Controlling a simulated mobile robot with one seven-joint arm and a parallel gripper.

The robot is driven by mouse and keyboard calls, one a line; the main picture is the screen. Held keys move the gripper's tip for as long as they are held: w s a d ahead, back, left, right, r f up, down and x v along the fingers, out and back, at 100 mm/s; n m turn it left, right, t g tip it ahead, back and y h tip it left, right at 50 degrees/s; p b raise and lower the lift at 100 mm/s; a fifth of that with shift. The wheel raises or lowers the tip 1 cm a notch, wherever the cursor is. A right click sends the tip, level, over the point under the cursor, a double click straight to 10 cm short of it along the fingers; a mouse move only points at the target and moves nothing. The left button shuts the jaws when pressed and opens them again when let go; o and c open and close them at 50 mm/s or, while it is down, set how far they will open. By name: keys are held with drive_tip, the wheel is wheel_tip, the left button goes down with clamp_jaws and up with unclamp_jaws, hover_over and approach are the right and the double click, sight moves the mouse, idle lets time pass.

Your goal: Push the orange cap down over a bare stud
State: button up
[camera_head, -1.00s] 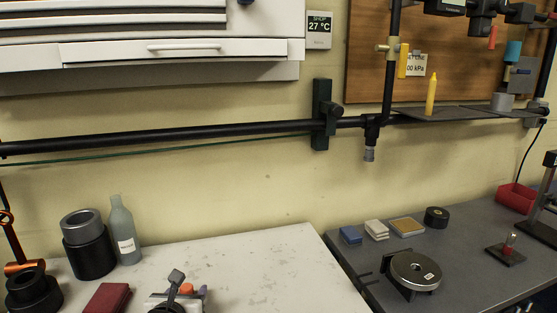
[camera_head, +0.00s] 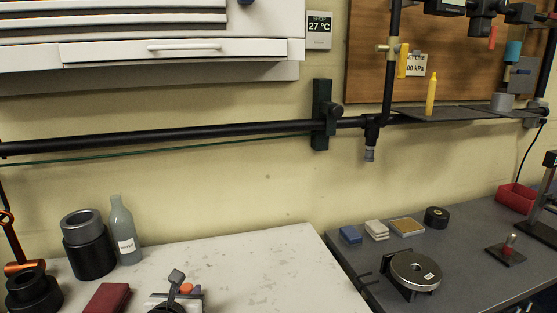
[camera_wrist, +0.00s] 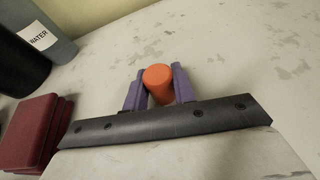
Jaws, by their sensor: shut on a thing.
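The orange cap (camera_wrist: 158,80) is between the two purple fingers of my gripper (camera_wrist: 158,88) in the wrist view. The gripper is shut on it, and its rounded top faces the camera. The pale worktop (camera_wrist: 230,65) lies behind and below it; I cannot tell the height of the cap above it. In the head view my gripper (camera_head: 182,291) is at the bottom edge, partly cut off, with a bit of orange showing. I cannot make out a bare stud in either view.
A grey bottle (camera_head: 122,230), a dark cylinder with a grey top (camera_head: 88,250) and a dark red block (camera_head: 106,298) stand left of my gripper. The worktop to the right is clear. A dark bench (camera_head: 460,265) with several small items adjoins it.

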sight(186, 289)
drive_tip(key=shift+c, duration=0.4)
drive_tip(key=shift+r+p, duration=0.65)
drive_tip(key=shift+r, duration=1.85)
drive_tip(key=shift+s, duration=0.1)
